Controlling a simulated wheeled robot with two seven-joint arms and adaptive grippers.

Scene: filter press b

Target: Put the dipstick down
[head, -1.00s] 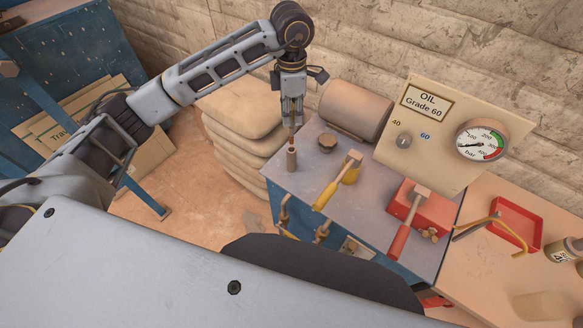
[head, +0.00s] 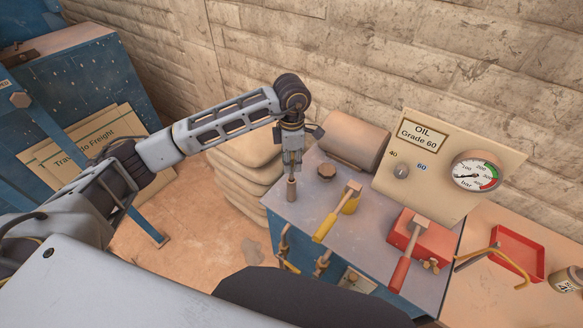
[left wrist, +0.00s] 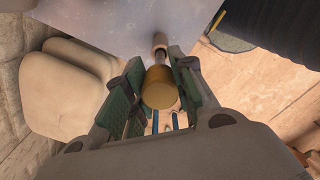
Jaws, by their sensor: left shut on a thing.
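My left gripper (head: 291,164) is above the left part of the blue-grey press top (head: 315,203). It is shut on the dipstick, whose round brass-coloured head (left wrist: 160,88) shows between the green finger pads in the left wrist view. A short brown upright tube (head: 291,189) stands on the press top directly below the fingers. The dipstick's rod is lined up with the tube, with little or no rod showing between fingers and tube. How deep the rod sits is hidden. My right gripper is not in view.
A round brown cap (head: 327,172), a yellow-handled lever (head: 325,226) and a red-handled lever (head: 401,273) stand to the right. An oil panel with a gauge (head: 475,175) and a tan cylinder (head: 353,140) are behind. Stacked sacks (head: 245,170) lie left of the press.

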